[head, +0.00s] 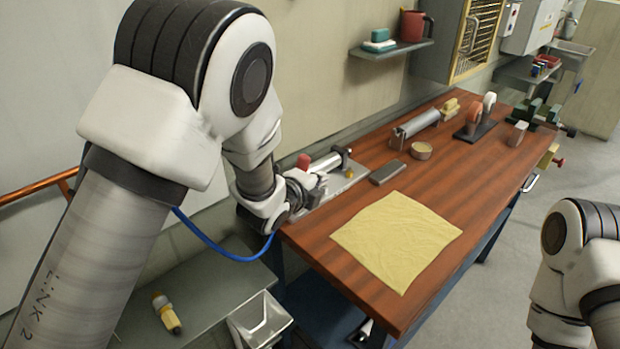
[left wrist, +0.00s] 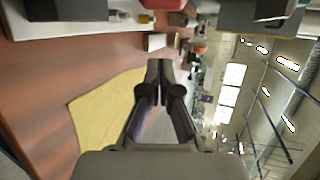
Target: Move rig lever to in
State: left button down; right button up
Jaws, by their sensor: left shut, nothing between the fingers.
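The rig is a grey metal plate (head: 335,186) at the near left corner of the wooden table, with a silver cylinder (head: 328,162) and a small yellow knob (head: 349,173) on it. A red knob (head: 304,160), seemingly the lever's top, stands upright at the rig's left end. My left gripper (head: 318,184) is low over the plate, beside the red knob; whether it touches is unclear. In the left wrist view its fingers (left wrist: 159,72) are together and empty. The lever's lower part is hidden behind my gripper. My right gripper is out of view.
A yellow cloth (head: 396,240) lies flat on the table, also in the left wrist view (left wrist: 104,112). A grey block (head: 387,172) and a round tin (head: 421,151) lie behind it. A wall shelf (head: 391,48) is above.

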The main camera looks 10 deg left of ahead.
aim_at(303, 163)
pick_arm(q)
jog(key=w+a, duration=0.1)
jog(key=w+a+p, duration=0.2)
jog(key=w, duration=0.1)
jog(key=shift+f, duration=0.35)
jog(key=shift+w+d+f, duration=0.1)
jog(key=shift+w+d, duration=0.05)
jog(key=shift+d, duration=0.05)
